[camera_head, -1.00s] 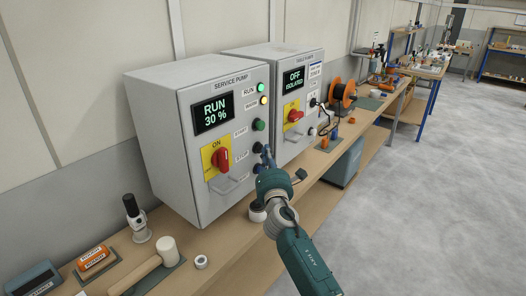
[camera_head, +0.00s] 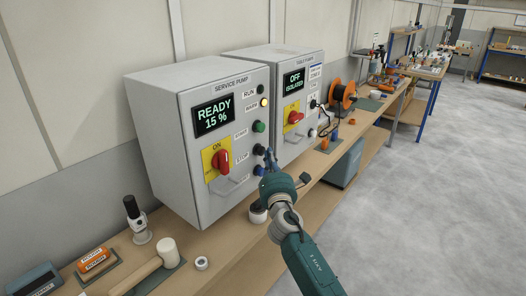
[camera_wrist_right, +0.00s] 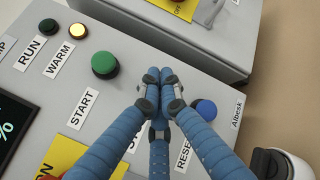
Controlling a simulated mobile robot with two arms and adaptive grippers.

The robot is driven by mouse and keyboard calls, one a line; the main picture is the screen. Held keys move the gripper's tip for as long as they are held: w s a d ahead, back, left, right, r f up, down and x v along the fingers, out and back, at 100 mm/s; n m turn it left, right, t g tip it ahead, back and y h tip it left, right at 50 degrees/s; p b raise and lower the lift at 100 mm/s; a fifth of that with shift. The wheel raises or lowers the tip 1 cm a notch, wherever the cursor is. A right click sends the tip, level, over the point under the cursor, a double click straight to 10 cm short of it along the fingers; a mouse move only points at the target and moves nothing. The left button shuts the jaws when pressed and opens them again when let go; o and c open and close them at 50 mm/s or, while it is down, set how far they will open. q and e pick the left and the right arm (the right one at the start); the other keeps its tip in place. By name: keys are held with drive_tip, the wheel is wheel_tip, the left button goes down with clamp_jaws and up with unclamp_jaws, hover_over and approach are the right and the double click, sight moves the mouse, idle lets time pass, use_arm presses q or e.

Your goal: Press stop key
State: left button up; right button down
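The service pump panel (camera_head: 160,120) is a grey box on the bench, and its screen (camera_head: 213,115) reads READY 15 %. The dark stop key (camera_head: 258,149) is on its front, below the green start key (camera_head: 259,126) and above the blue reset key (camera_head: 259,170). My right gripper (camera_head: 268,153) is at the panel's right edge beside the stop key, apart from it in this view. In the right wrist view its blue fingers (camera_wrist_right: 158,80) are shut together, empty, between the green start key (camera_wrist_right: 105,65) and blue reset key (camera_wrist_right: 206,110), hiding the stop key. My left gripper is not in view.
A second panel (camera_head: 290,80), reading OFF ISOLATED, stands close to the right. A red switch (camera_head: 222,160) with a handle below it projects from the first panel. A mallet (camera_head: 150,272) and a roll of tape (camera_head: 201,263) lie on the bench in front.

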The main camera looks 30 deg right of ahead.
drive_tip(key=shift+s+d, duration=0.15)
drive_tip(key=shift+s, duration=0.15)
drive_tip(key=s, duration=0.1)
drive_tip(key=s+d+p, duration=0.1)
drive_tip(key=s, duration=0.1)
drive_tip(key=s+d, duration=0.1)
drive_tip(key=shift+s+p, duration=0.3)
drive_tip(key=shift+s, duration=0.05)
idle(0.8)
